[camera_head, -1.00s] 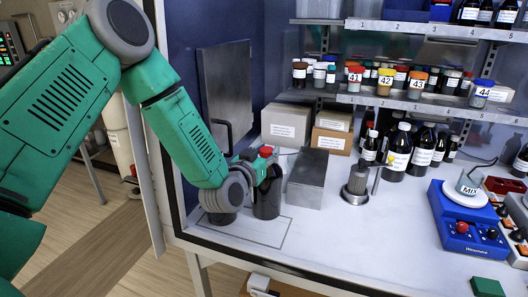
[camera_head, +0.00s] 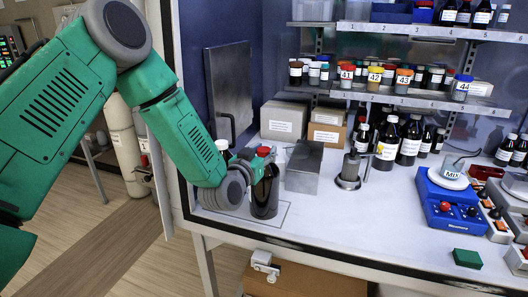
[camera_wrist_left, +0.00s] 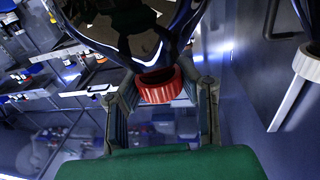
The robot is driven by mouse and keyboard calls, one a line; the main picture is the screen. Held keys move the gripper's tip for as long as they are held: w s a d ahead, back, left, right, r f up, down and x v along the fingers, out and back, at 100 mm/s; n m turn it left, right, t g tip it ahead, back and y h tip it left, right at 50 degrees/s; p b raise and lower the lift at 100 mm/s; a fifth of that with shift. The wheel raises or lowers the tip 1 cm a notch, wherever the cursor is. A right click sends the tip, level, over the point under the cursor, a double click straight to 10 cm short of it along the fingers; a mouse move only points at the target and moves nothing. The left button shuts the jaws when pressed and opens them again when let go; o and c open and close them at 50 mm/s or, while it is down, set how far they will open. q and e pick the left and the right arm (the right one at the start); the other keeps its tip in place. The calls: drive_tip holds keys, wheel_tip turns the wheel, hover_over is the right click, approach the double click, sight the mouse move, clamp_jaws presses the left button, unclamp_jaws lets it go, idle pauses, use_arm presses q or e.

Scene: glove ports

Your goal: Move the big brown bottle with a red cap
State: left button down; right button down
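The big brown bottle with a red cap (camera_head: 265,192) is upright at the front left of the bench, over an outlined rectangle (camera_head: 286,218). My left gripper (camera_head: 252,172) is at its upper part and holds it; the arm hides part of it. I cannot tell whether its base touches the bench. In the left wrist view the red cap (camera_wrist_left: 160,85) and dark glass show between the spread fingers (camera_wrist_left: 162,100), and the finger contact is hidden. My right gripper is not in view.
A white-capped bottle (camera_head: 222,145) stands close behind my left arm. A grey metal block (camera_head: 304,168) and a metal stand (camera_head: 349,170) are to the right. The blue mixer (camera_head: 450,200) stands farther right. The front middle of the bench is clear.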

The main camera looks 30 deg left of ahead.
use_arm(q)
drive_tip(key=c, duration=1.1)
unclamp_jaws()
drive_tip(key=shift+a+f, duration=0.1)
drive_tip(key=shift+f, duration=0.2)
drive_tip(key=shift+w+a, duration=0.15)
drive_tip(key=shift+a, duration=0.2)
drive_tip(key=shift+s+d, duration=0.15)
drive_tip(key=shift+s, duration=0.3)
drive_tip(key=s, duration=1.1)
drive_tip(key=shift+d+f, duration=0.1)
drive_tip(key=shift+d, duration=0.3)
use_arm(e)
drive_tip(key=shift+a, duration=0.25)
use_arm(q)
drive_tip(key=shift+d, duration=0.1)
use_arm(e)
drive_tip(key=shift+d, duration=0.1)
